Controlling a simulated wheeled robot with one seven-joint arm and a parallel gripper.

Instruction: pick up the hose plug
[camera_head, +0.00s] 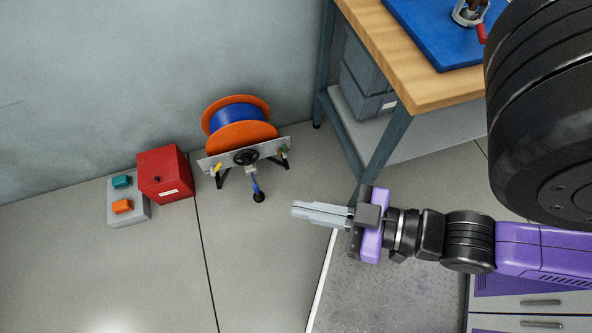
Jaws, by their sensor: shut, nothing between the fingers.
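An orange hose reel with blue hose (237,120) stands on the floor by the wall. Its grey front plate (217,161) carries a black round handle and small yellow and green fittings. The hose plug (258,193) seems to be the small dark end at the blue hose tip, hanging below the plate; its detail is too small to tell. My gripper (294,211) is shut and empty, to the right of and slightly below the plug, pointing left, with a small gap between them in the picture.
A red box (164,173) and a grey control box (128,213) with teal and orange buttons stand left of the reel. A workbench with a wooden top (410,70) and metal legs stands at the upper right. The floor at the lower left is clear.

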